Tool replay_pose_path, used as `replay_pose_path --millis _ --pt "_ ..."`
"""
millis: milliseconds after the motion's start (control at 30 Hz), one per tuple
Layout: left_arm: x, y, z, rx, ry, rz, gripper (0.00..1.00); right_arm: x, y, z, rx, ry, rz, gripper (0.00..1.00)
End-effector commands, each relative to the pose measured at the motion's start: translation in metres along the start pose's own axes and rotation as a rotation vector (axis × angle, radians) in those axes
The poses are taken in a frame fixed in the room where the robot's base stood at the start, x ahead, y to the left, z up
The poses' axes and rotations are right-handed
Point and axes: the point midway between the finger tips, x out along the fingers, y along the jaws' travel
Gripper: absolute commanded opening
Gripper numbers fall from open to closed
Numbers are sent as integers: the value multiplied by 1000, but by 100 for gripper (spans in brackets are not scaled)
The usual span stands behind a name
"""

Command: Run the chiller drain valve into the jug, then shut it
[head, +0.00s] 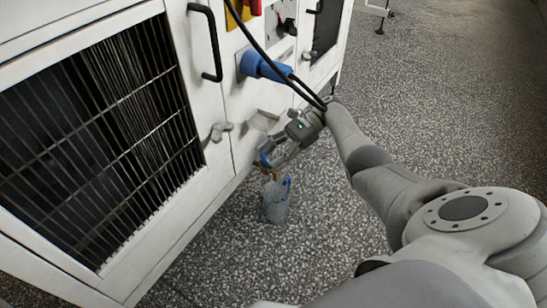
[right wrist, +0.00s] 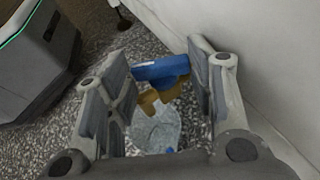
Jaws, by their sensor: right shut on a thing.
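The drain valve is low on the front of the white chiller cabinet (head: 228,100). In the right wrist view its blue lever (right wrist: 160,70) lies crosswise between my fingers, with the brass body (right wrist: 158,99) below it. A clear bluish jug (head: 275,203) stands upright on the floor beneath the valve; it also shows in the right wrist view (right wrist: 155,132). Whether liquid is running or in the jug I cannot tell. My right gripper (head: 268,158) is shut on the blue lever. My left gripper is not in view.
A blue plug (head: 262,67) with black cables (head: 292,80) hangs above my right wrist, close to the arm. A black door handle (head: 207,42), a latch (head: 220,131) and a barred grille (head: 100,130) are on the cabinet.

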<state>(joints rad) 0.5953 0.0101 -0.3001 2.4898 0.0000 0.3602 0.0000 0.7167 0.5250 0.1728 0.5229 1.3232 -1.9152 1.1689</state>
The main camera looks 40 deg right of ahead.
Motion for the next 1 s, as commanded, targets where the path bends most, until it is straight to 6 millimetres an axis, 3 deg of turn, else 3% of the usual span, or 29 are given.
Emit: replay_pose_path --millis 400,433,600,867,1000 --pt "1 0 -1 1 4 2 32 3 0 0 0 -3 9 26" --pt "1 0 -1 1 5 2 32 3 0 0 0 -3 9 52" --pt "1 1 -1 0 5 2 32 2 0 0 0 -2 7 71" --pt "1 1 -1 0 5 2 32 1 0 0 -1 -1 4 71" --pt "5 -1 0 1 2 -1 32 -2 0 5 -1 -1 4 54"
